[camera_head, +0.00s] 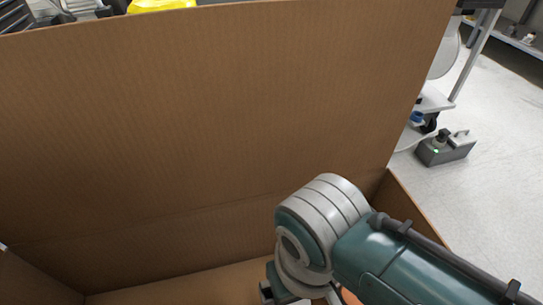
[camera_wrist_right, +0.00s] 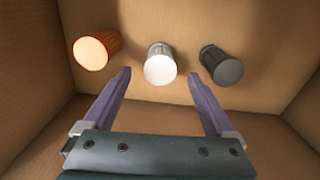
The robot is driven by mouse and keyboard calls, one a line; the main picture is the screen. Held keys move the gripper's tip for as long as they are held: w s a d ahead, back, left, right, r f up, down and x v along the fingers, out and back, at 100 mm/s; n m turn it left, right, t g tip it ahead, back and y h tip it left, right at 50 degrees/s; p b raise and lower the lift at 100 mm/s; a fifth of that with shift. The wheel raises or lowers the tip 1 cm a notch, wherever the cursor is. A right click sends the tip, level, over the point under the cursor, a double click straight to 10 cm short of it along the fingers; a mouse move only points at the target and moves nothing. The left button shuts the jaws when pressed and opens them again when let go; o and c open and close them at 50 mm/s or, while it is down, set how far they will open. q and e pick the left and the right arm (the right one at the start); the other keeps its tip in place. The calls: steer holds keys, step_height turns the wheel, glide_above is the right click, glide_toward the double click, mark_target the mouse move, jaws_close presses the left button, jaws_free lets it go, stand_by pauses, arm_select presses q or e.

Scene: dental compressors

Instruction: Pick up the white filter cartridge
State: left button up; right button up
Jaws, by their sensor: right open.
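My right gripper (camera_wrist_right: 158,82) is open and empty. Its two purple fingers point toward the white cartridge, with the cartridge centred beyond the gap between the fingertips. In the head view my right arm reaches down into the box; the gripper and the white cartridge are mostly hidden behind the arm. My left gripper is not in view.
The tall cardboard box (camera_head: 210,110) has walls close around my right arm. A grey device (camera_head: 446,148) stands on the floor outside.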

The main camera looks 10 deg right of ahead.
step_height(320, 180, down, 5)
steer(key=b, duration=0.3)
steer(key=shift+a+r, duration=0.1)
steer(key=shift+r, duration=0.05)
steer(key=f+b, duration=0.5)
steer(key=shift+w+f+b, duration=0.1)
steer(key=shift+w+b, duration=0.1)
steer(key=shift+b, duration=0.1)
jaws_close()
steer(key=shift+r, duration=0.2)
